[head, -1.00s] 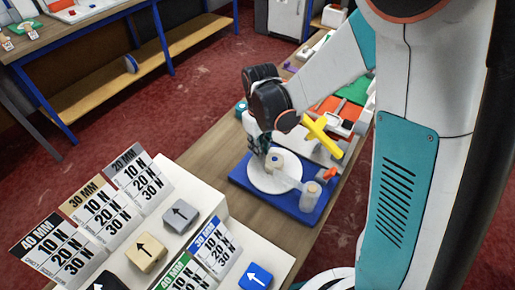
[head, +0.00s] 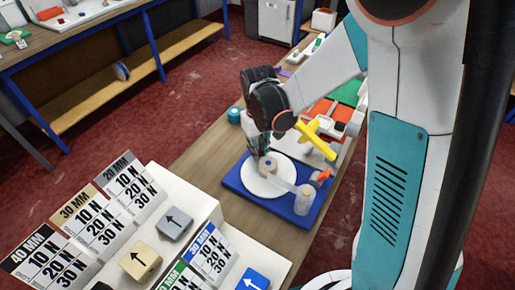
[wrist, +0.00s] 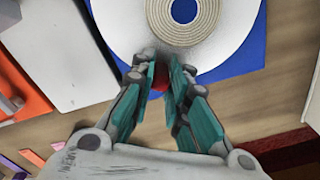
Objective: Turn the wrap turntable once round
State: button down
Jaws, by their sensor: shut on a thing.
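The wrap turntable is a white disc (head: 262,186) on a blue base (head: 235,187) on the wooden bench. A beige roll (head: 268,165) sits at its middle; in the wrist view the roll (wrist: 172,12) shows as concentric rings. My gripper (head: 264,148) is low at the disc's far edge. In the wrist view its teal fingers (wrist: 160,72) are closed around a small red knob (wrist: 158,82) at the disc's rim. The fingers hide most of the knob. A pale translucent arm and post (head: 303,201) stand at the base's right side.
A yellow cross-shaped piece (head: 314,137) is close to the right of my gripper. A small orange piece (head: 323,176) is at the base's right edge. A teal round item (head: 234,115) lies behind left. Sign cards (head: 212,253) and weight blocks (head: 174,223) fill the near left.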

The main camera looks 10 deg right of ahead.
dwell(0.3)
jog(key=c, duration=1.6)
grip_release()
jog(key=shift+o, duration=0.2)
jog(key=shift+r, duration=0.15)
notch_tip(320, 180, up, 12)
